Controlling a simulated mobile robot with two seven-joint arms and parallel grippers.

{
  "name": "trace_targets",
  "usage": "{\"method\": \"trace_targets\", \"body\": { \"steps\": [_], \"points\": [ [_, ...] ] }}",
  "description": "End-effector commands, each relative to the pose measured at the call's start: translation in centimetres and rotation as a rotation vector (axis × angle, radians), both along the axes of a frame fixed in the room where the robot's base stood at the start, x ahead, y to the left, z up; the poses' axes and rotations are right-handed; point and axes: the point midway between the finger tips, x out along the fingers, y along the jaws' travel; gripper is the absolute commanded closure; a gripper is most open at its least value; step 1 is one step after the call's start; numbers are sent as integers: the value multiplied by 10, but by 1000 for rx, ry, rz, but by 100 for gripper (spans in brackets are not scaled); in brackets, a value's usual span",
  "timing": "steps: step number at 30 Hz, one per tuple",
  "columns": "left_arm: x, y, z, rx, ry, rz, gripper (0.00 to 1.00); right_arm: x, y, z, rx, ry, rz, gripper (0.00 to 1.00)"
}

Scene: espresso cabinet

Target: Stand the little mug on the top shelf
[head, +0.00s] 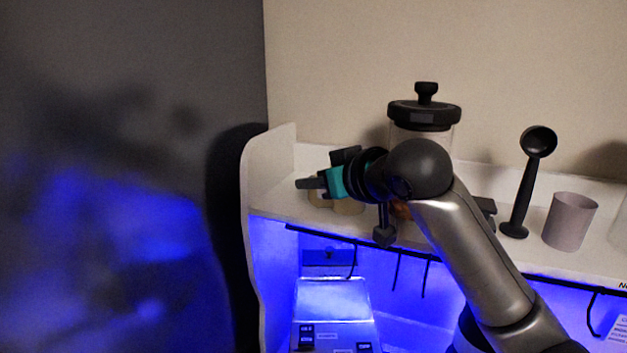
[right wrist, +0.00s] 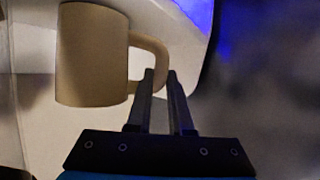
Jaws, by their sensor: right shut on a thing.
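The little mug (right wrist: 92,55) is beige and shows upright in the right wrist view, with its handle (right wrist: 155,50) toward my fingers. My right gripper (right wrist: 160,75) is shut on the handle. In the head view, my right gripper (head: 312,184) is over the left end of the white top shelf (head: 272,202). The mug (head: 348,207) shows there only in part, below and behind the gripper. It is at shelf level; I cannot tell whether its base touches the shelf. My left gripper is not in view.
A glass jar with a black lid (head: 424,115) stands behind my right arm. A black scoop (head: 525,185) and a grey-pink cup (head: 569,221) stand to the right. The shelf's raised end wall (head: 268,160) is at left. A machine (head: 333,310) sits below in blue light.

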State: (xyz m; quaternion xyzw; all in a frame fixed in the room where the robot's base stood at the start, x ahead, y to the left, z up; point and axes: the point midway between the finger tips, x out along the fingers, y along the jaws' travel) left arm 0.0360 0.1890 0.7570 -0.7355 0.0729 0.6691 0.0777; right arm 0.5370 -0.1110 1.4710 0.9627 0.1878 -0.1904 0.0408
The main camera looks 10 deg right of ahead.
Motion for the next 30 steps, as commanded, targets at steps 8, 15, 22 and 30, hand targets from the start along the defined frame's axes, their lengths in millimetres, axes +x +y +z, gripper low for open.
{"method": "trace_targets", "body": {
  "steps": [8,15,22,30],
  "points": [
    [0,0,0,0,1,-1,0,0,0,-2,0,0,0,74],
    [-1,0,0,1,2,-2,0,0,0,-2,-1,1,-1,51],
    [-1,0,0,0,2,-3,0,0,0,-1,0,0,-1,51],
    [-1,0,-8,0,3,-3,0,-23,-10,10,-2,-4,-2,51]
  ]
}}
